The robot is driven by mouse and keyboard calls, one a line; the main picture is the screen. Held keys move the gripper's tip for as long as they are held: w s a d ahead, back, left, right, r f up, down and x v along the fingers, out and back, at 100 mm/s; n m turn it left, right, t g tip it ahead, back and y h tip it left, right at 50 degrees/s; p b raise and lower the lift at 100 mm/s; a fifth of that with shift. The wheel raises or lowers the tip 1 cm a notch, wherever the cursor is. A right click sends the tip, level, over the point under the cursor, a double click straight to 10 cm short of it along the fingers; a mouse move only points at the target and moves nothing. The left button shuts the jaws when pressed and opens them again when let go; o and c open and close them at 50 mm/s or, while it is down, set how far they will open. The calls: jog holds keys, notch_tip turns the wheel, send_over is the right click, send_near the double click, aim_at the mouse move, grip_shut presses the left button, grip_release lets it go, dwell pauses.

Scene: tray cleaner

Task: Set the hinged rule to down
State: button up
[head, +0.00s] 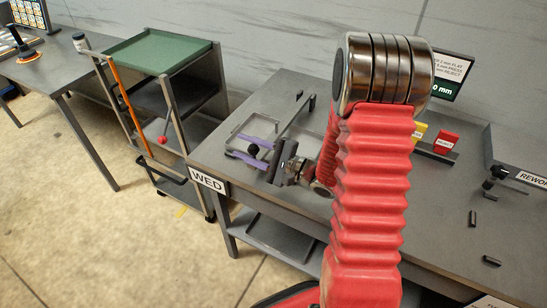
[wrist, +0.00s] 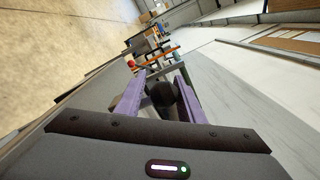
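The hinged rule (head: 291,117) is a dark grey bar on the bench, standing along one side of a shallow grey frame. It slants from the back right towards my gripper, and its near end is partly hidden. A round black knob (head: 253,150) is at my gripper, and I cannot tell whether it belongs to the rule. My gripper (head: 239,146) has two purple fingers, spread apart, one on each side of the knob. In the wrist view, dark rounded shapes (wrist: 162,97) sit between the fingers (wrist: 155,75). I cannot tell whether either finger touches them.
My red arm hides the bench's middle.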

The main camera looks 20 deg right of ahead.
jog(key=v, duration=1.2)
jog(key=shift+s+d+f, duration=0.1)
jog(key=shift+s+d, duration=0.1)
jog(key=shift+d, duration=0.1)
